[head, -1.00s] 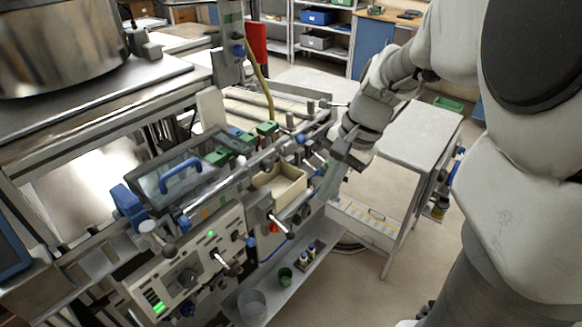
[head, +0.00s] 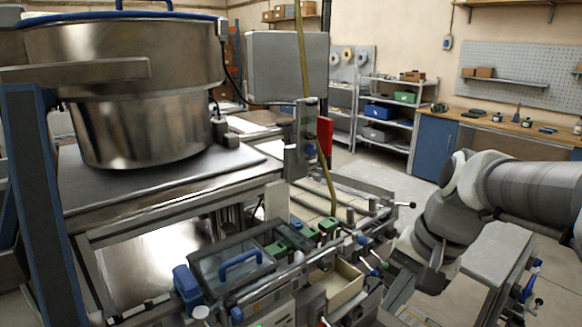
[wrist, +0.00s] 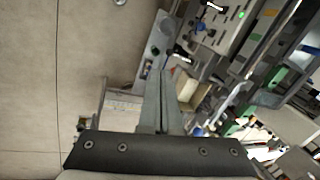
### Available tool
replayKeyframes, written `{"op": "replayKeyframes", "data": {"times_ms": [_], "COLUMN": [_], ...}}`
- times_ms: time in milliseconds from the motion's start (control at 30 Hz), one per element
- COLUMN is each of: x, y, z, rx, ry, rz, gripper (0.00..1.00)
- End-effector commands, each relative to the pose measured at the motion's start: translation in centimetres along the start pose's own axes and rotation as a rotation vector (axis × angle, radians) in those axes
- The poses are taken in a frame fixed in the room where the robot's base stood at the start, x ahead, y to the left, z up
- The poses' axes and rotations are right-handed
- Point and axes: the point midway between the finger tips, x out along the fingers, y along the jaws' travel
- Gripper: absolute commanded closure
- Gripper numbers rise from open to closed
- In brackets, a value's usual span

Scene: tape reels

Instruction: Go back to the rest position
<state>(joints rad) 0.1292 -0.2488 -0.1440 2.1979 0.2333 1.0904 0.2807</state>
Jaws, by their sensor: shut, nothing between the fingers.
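My gripper (wrist: 166,72) shows in the wrist view with its two pale fingers together and nothing between them. Behind the fingertips, the wrist view shows the machine's grey panel and levers in the background. In the head view my arm reaches in from the right edge and bends down beside the right side of the tape machine (head: 262,290). The fingertips cannot be made out in that view. I see no contact between the fingers and anything.
A large steel pot (head: 140,120) stands on the bench at left. A blue-handled clear lid (head: 215,268) and an open beige bin (head: 338,284) are on the machine. A small grey table (head: 485,255) stands close to my arm at right. Shelves (head: 385,115) are at the back.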

Motion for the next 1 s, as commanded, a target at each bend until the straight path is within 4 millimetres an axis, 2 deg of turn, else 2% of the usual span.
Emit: {"op": "replayKeyframes", "data": {"times_ms": [33,200,400,600,1000], "x": [-0.5,-1.5,-1.9,-2.0,-2.0], "y": [-0.1,0.1,0.7,1.0,1.0], "z": [1.3,4.4,7.0,7.9,8.0], "rx": [-0.078,-0.334,-0.576,-0.684,-0.693], "ry": [0.039,0.172,0.307,0.371,0.375], "rz": [0.001,0.024,0.062,0.086,0.089], "gripper": [1.0,1.0,1.0,1.0,1.0]}}
